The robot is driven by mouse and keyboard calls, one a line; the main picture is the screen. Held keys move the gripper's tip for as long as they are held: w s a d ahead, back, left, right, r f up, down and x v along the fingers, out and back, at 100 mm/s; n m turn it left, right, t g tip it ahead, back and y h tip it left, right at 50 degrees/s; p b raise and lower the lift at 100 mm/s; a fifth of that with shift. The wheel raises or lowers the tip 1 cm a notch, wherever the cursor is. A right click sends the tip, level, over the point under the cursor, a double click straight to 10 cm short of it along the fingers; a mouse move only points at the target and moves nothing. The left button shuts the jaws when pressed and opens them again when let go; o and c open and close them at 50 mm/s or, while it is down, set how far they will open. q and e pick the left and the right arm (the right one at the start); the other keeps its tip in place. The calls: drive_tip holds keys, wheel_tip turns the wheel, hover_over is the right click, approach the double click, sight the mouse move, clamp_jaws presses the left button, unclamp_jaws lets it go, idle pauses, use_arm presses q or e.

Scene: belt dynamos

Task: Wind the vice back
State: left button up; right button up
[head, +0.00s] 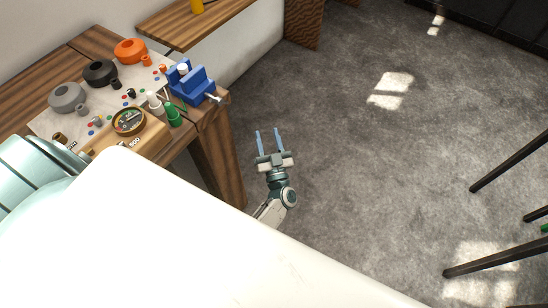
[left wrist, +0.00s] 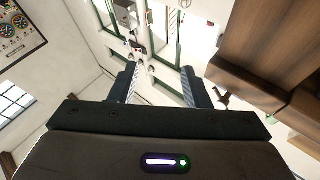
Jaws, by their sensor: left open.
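The blue vice (head: 190,84) stands at the right corner of the wooden workbench in the head view. A white piece (head: 183,69) shows between its jaws; I cannot tell whether it is clamped. Its handle (head: 215,98) sticks out to the right past the bench edge. My left gripper (head: 267,138) is open and empty over the floor, to the right of and below the vice in the picture, clear of it. In the left wrist view the two fingers (left wrist: 158,88) are apart with nothing between them. The vice does not clearly show there. My right gripper is not in view.
On the workbench (head: 165,152) stand grey (head: 68,97), black (head: 99,73) and orange (head: 130,51) round housings, a round tray of parts (head: 129,122), and white (head: 154,103) and green bottles (head: 173,115). A wooden shelf (head: 190,28) is behind. The grey floor (head: 350,150) right of the bench is free.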

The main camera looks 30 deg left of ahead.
use_arm(q)
drive_tip(key=s+d+f+m+h+b, duration=0.1)
drive_tip(key=s+d+f+m+h, duration=0.1)
drive_tip(key=f+m+h, duration=0.4)
wheel_tip(320, 180, down, 9)
drive_tip(key=d+h, duration=0.1)
drive_tip(key=h, duration=0.3)
drive_tip(key=shift+f+t+b, duration=0.15)
drive_tip(key=shift+t+b, duration=0.15)
drive_tip(key=shift+t, duration=0.1)
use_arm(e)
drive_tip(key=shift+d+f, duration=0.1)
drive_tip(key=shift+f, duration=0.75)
